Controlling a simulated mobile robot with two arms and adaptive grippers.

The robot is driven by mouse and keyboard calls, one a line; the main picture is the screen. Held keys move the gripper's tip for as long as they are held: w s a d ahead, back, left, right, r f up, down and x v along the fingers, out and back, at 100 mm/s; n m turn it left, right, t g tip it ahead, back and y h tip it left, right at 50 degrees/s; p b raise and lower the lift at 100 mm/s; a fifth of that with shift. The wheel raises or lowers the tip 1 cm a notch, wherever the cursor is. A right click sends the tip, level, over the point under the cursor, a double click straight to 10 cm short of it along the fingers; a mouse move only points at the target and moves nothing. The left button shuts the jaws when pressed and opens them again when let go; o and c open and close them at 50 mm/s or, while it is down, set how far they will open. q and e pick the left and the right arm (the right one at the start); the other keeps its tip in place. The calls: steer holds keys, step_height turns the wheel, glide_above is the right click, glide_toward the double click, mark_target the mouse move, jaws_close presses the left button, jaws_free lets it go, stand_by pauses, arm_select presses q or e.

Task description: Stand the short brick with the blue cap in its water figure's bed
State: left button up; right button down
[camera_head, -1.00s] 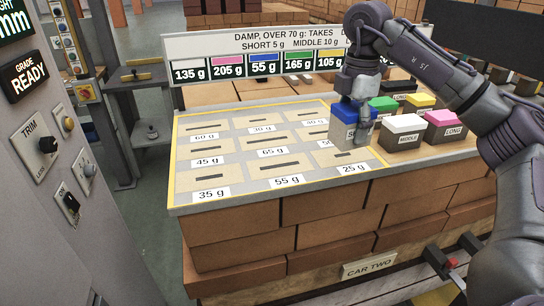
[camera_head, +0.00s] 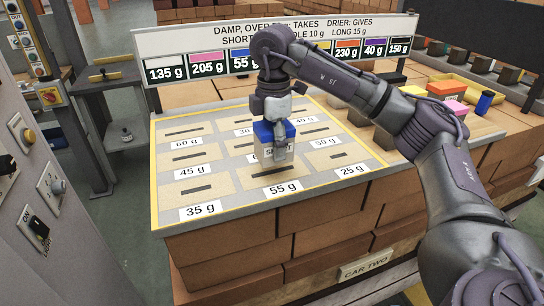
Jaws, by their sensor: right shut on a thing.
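The short brick with the blue cap (camera_head: 264,133) is in my right gripper (camera_head: 282,151). The gripper is shut on it, and the brick is upright. It is over the middle of the board of beds (camera_head: 222,206) and hides the middle bed and its label. I cannot tell whether its base touches the board. Readable bed labels are 60 g, 45 g, 35 g, 55 g (camera_head: 282,189), 25 g (camera_head: 351,170) and 50 g (camera_head: 326,142). The sign (camera_head: 190,42) shows the blue patch beside a partly covered 55. My left gripper is not in view.
Pink (camera_head: 457,108) and orange (camera_head: 446,88) capped bricks stand right of the board, beyond my right arm. A dark blue thing (camera_head: 485,102) stands near them. My arm hides other bricks there. A control panel (camera_head: 25,190) is at the left.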

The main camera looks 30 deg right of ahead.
steer(key=shift+s+a+f, duration=0.1)
steer(key=shift+a+f, duration=0.05)
steer(key=shift+f, duration=0.35)
step_height(320, 180, down, 2)
steer(key=shift+f+p, duration=0.2)
steer(key=shift+p, duration=0.45)
steer(key=shift+f, duration=0.3)
steer(key=shift+c, duration=0.6)
jaws_free()
steer(key=shift+f, duration=0.1)
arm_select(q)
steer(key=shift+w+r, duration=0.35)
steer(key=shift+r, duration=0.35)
